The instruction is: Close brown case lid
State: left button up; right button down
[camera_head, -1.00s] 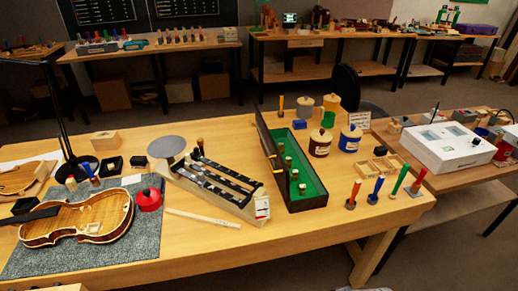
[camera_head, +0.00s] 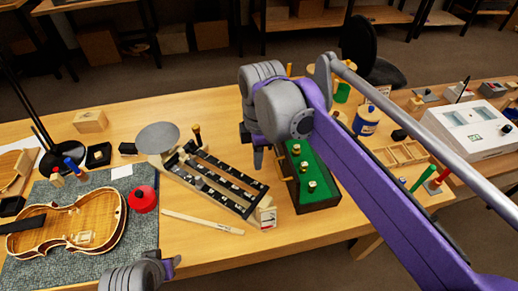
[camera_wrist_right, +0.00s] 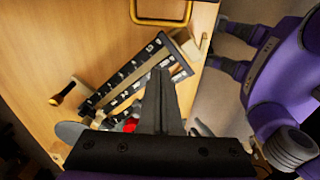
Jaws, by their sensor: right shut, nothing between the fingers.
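The brown case (camera_head: 318,203) stands open on the bench, its green interior and several small brass-coloured pieces in view. Its raised lid (camera_head: 285,177) shows as a narrow dark strip along the case's left side. My right arm hides the far part of the case and lid. My right gripper (camera_head: 258,160) points down just left of the lid; I cannot tell whether it touches. In the right wrist view its fingers (camera_wrist_right: 162,85) are together and empty. My left gripper (camera_head: 170,267) is partly in view at the bottom edge, its fingers unclear.
A wooden divided tray (camera_head: 400,153) and a blue jar (camera_head: 366,120) stand to the right.

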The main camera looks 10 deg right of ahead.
jog(key=f, duration=0.6)
jog(key=shift+w+a, duration=0.1)
jog(key=shift+w, duration=0.15)
pick_arm(q)
jog(key=shift+w, duration=0.25)
pick_arm(e)
jog(key=shift+d+r, duration=0.2)
jog(key=shift+d, duration=0.45)
jog(key=shift+d+r, duration=0.25)
jog(key=shift+d, duration=0.4)
jog(key=shift+d+r, duration=0.2)
jog(key=shift+d, duration=0.45)
pick_arm(q)
jog(key=shift+d, duration=0.1)
